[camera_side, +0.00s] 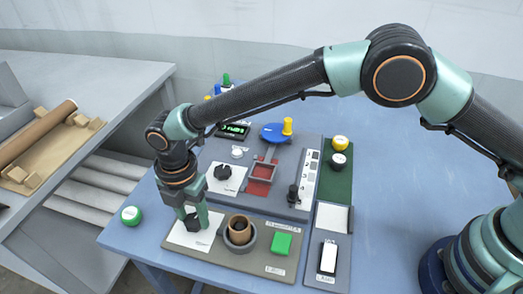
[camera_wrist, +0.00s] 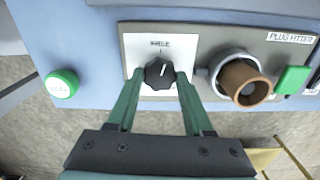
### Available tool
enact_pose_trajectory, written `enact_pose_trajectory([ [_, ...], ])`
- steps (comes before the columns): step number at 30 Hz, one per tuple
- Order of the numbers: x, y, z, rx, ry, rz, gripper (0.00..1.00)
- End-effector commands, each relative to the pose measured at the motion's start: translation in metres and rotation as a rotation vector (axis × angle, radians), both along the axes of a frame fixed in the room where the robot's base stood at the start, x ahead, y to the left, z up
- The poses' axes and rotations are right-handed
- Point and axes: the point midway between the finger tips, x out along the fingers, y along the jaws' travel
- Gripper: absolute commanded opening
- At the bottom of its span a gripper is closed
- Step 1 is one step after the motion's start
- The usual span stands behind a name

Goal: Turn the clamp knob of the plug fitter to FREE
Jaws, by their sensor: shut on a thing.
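The plug fitter (camera_side: 260,262) is a grey panel at the front of the blue table; its name label (camera_wrist: 291,37) shows in the wrist view. Its clamp knob (camera_wrist: 159,73) is black and sits on a white plate (camera_wrist: 140,62), with small lettering above it that I cannot read surely. My gripper (camera_wrist: 155,78) points down over the plate with one green finger on each side of the knob, shut on it. In the side view my gripper (camera_side: 193,221) partly hides the knob. I cannot tell exactly where the knob's pointer stands.
Beside the knob stand a brown cup-like plug (camera_wrist: 245,83) in a grey ring and a green button (camera_wrist: 292,79). A round green button (camera_side: 131,215) sits at the table's left edge. Behind, another panel carries a black knob (camera_side: 223,171) and a black lever (camera_side: 293,195).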

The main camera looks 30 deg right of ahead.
Motion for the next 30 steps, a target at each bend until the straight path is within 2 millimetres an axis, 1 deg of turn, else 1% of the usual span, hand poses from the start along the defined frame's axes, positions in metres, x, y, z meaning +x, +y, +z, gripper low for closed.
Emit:
enact_pose_trajectory([
  [6,0.0000,0.0000,0.0018,-0.001,0.001,0.156,0.00],
  [13,0.0000,0.0000,0.0019,-0.001,0.001,0.261,0.00],
  [21,-0.0001,0.0001,0.0019,-0.001,0.001,0.308,0.00],
  [30,-0.0002,0.0001,0.0019,-0.001,0.001,0.313,0.00],
])
